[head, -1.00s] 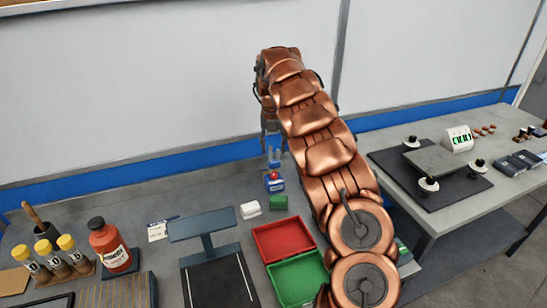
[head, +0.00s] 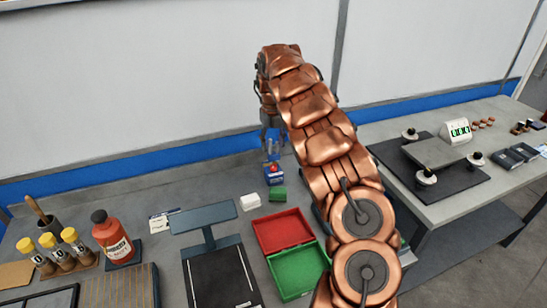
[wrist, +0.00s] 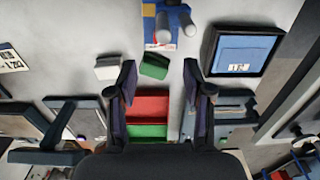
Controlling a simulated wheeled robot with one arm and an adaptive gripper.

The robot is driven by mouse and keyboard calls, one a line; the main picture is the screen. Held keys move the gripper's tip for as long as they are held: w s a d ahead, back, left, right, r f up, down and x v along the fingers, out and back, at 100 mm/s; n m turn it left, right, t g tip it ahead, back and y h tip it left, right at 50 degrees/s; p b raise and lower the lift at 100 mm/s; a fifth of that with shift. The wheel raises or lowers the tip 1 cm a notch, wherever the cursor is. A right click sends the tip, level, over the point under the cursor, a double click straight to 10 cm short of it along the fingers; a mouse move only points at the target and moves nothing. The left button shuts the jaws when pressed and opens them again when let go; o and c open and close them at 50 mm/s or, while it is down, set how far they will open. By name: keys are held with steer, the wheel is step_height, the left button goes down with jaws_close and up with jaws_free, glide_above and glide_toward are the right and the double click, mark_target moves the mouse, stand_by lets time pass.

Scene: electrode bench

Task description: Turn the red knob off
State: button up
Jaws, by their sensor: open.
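The red knob (head: 273,167) sits on top of a small blue box (head: 274,178) at the back of the bench, near the wall. In the wrist view a blue, yellow and red unit with grey cylinders (wrist: 164,24) shows at the top edge; the red knob itself is not clear there. My gripper (head: 272,151) is just above and behind the knob in the head view, and I cannot tell whether it touches.
A white block (head: 250,202) and a green block (head: 278,194) lie in front of the blue box. Red (head: 283,231) and green (head: 300,273) trays are nearer. A scale-like stand (head: 207,231) and red bottle (head: 113,238) stand left. A second bench (head: 480,220) is right.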

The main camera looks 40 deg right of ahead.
mark_target(274, 166)
steer(key=shift+d+f+n, duration=0.1)
steer(key=shift+f+n, duration=0.75)
steer(key=shift+n, duration=0.35)
steer(key=shift+s+f+p, duration=0.1)
steer(key=shift+f+p, duration=1.3)
steer(key=shift+f, duration=2.45)
steer(key=shift+c, duration=0.4)
jaws_close()
